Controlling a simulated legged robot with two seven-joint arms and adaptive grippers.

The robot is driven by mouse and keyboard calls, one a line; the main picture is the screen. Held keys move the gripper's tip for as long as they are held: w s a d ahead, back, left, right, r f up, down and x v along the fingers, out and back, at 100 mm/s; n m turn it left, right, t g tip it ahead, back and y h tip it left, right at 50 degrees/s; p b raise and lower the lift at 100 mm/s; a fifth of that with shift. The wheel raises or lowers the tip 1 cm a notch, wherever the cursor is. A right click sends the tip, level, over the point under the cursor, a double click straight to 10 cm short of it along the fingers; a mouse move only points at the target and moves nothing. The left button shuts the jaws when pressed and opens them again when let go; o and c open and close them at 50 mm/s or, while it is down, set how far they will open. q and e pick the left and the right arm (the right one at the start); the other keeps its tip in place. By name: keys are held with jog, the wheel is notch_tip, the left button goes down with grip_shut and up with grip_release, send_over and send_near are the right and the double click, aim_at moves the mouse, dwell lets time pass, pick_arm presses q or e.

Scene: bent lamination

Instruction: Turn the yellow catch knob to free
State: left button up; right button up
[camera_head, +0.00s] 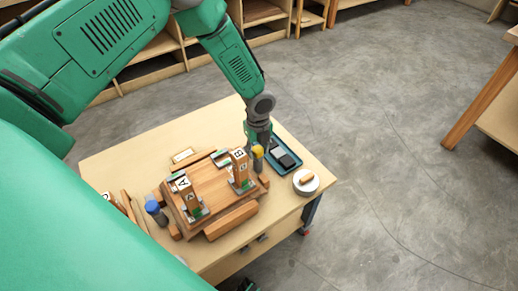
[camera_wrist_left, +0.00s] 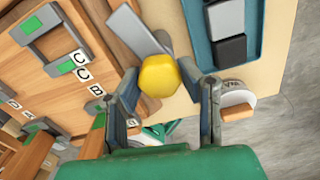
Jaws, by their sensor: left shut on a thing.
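The yellow catch knob (camera_head: 257,151) stands at the right side of the wooden fixture (camera_head: 214,184) on the table, close to the block marked B (camera_head: 240,166). My left gripper (camera_head: 257,144) reaches down to it from above. In the left wrist view the knob (camera_wrist_left: 159,77) shows as a yellow faceted cap between the two fingertips of my left gripper (camera_wrist_left: 161,79), which is shut on it. My right gripper is not in view.
A blue tray with dark and grey blocks (camera_head: 282,155) lies just right of the gripper. A round white pot with a wooden handle (camera_head: 306,182) stands at the table's right corner. A blue-capped knob (camera_head: 152,207) and block A (camera_head: 186,192) are at left.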

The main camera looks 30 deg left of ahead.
aim_at(257, 148)
pick_arm(q)
jog(key=shift+w+a+m, duration=0.15)
jog(key=shift+a+m, duration=0.1)
jog(key=shift+m, duration=1.05)
jog(key=shift+w+r, duration=0.1)
jog(key=o, duration=1.1)
jog(key=shift+o, duration=0.3)
notch_tip(257, 148, up, 12)
jog(key=shift+f, duration=0.2)
